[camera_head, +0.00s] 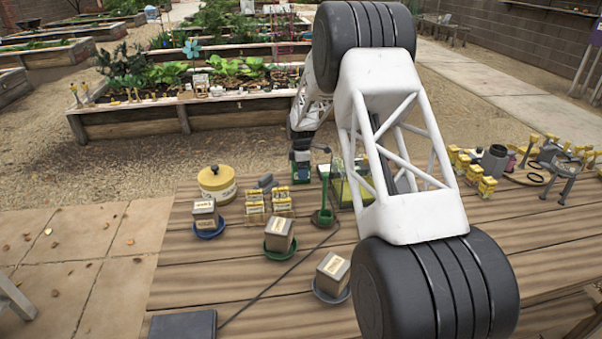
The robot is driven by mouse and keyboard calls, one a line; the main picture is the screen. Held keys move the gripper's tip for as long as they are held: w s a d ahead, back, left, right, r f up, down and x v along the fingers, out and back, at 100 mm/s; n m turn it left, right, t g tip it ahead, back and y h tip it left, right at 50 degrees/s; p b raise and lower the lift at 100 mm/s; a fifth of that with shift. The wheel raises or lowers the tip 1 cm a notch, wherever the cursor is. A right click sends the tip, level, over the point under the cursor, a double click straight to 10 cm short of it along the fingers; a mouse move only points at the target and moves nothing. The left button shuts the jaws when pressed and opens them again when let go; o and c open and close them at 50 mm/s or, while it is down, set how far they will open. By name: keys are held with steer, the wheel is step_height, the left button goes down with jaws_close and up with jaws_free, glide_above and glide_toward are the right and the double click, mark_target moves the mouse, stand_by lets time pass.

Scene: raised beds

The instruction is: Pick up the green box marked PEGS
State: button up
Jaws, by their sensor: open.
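My gripper (301,158) is small in the head view, at the far end of my arm near the table's back edge. It is open and points down. The mark is too small to read as PEGS. I cannot tell whether the fingers are around this thing or just above it. My white arm link hides part of the table to the right, including most of a yellow-green item (341,190).
On the wooden table (240,275), a yellow tin (217,184), several yellow packets (282,200) and a green stand (323,200) are close by. Three tan boxes (279,234) sit on coloured saucers in front. A dark cable crosses the table to a dark slab (183,325).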

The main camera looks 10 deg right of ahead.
steer(key=c, duration=1.1)
steer(key=shift+o, duration=0.2)
steer(key=shift+r, duration=0.1)
steer(key=shift+r, duration=4.9)
